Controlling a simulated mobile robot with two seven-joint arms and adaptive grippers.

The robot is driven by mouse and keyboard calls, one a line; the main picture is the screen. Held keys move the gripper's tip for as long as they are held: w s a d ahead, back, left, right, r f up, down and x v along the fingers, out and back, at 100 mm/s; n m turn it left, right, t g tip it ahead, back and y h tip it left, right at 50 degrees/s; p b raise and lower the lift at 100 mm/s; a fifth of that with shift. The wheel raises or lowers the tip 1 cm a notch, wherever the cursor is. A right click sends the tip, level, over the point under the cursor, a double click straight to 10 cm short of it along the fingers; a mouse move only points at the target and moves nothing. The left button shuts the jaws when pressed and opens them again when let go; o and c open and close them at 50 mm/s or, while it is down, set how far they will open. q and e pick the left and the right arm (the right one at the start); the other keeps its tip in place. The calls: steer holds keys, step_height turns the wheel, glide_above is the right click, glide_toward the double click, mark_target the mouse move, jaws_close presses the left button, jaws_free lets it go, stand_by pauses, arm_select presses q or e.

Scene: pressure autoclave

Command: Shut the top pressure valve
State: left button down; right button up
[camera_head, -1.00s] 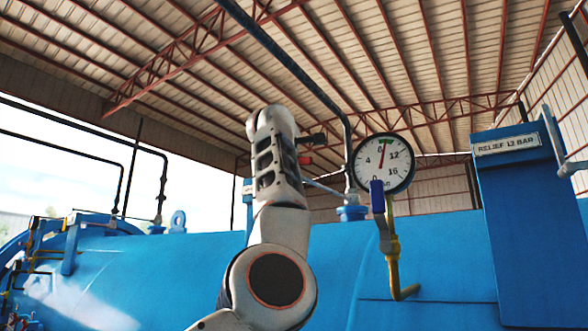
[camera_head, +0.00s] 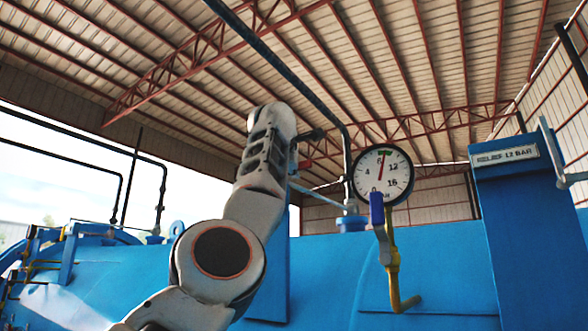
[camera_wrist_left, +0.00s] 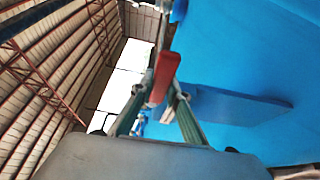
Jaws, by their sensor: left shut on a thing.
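A red valve handle (camera_wrist_left: 166,72) shows in the left wrist view, between the fingers of my left gripper (camera_wrist_left: 160,95). The gripper is shut on this handle. In the head view my left arm rises in front of the blue vessel (camera_head: 340,265), and its wrist hides most of the gripper and the valve. A thin pale rod runs from behind the wrist to the pipe fitting on the vessel top. My right gripper is in neither view.
A round pressure gauge (camera_head: 383,175) stands right of my arm, with a blue-handled lever (camera_head: 377,207) and yellow pipe (camera_head: 393,270) below it. A blue relief box (camera_head: 530,230) stands at the right. A dark pipe (camera_head: 290,70) slants overhead.

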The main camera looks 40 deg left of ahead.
arm_select(q)
steer(key=shift+s+r, duration=0.1)
steer(key=shift+r, duration=0.1)
steer(key=c, duration=2.1)
jaws_free()
steer(key=shift+o, duration=0.9)
steer(key=shift+f, duration=0.1)
steer(key=shift+f, duration=0.1)
